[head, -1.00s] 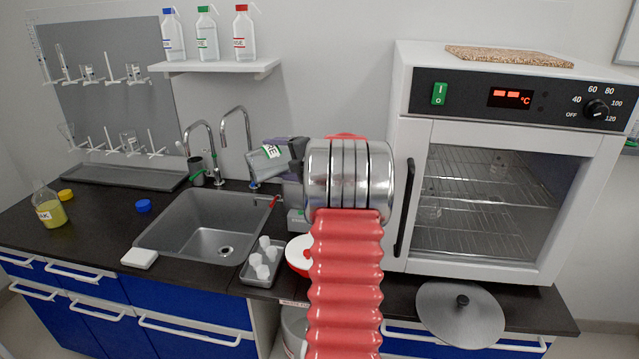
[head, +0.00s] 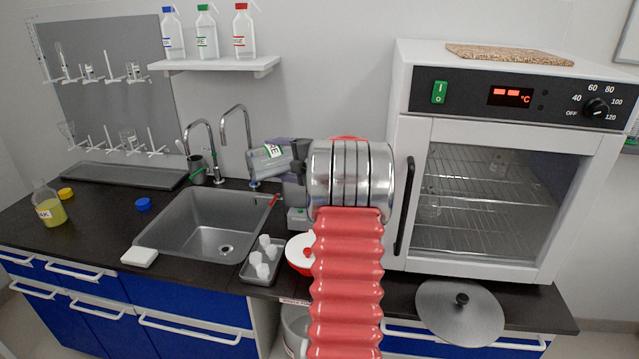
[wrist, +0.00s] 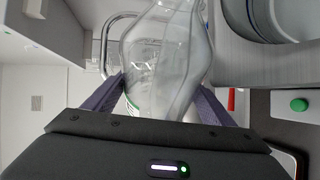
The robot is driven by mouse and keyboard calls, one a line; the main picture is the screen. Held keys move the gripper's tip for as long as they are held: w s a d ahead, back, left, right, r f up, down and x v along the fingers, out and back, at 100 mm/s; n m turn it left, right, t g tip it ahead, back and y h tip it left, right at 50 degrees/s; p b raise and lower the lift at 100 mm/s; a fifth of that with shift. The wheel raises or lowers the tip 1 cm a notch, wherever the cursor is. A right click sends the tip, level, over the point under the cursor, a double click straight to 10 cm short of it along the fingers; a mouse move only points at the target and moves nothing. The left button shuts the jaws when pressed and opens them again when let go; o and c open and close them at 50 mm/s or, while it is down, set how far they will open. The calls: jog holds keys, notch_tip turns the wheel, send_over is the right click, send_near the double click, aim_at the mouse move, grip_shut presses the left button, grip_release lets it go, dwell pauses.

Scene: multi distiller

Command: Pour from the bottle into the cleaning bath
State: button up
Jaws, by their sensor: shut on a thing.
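A clear bottle (head: 266,161) with a green-lettered label lies tilted far over, close to level, in my gripper (head: 291,158). It is left of my steel wrist. In the wrist view the bottle (wrist: 165,40) sits between the two purple fingers of my gripper (wrist: 158,95), which are shut on it. The cleaning bath seems to be the grey unit with a green button (head: 297,217), mostly hidden behind my arm. In the wrist view a round steel basin (wrist: 268,22) and the green button (wrist: 299,104) show right of the bottle. I see no liquid stream.
The sink (head: 180,230) with two tall taps lies left of my arm. A tray of white cups (head: 262,262) and a red-and-white round dish (head: 299,262) stand at the counter's front. The oven (head: 500,180) fills the right.

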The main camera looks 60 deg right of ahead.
dwell(0.8)
jog(key=shift+r+m+p, duration=0.1)
jog(key=shift+m+p, duration=0.3)
jog(key=shift+p, duration=0.5)
dwell(1.3)
jog(key=shift+s+d+r+m+t, duration=0.1)
jog(key=shift+d+r+m+t, duration=0.15)
jog(key=shift+m+t, duration=0.3)
dwell(4.5)
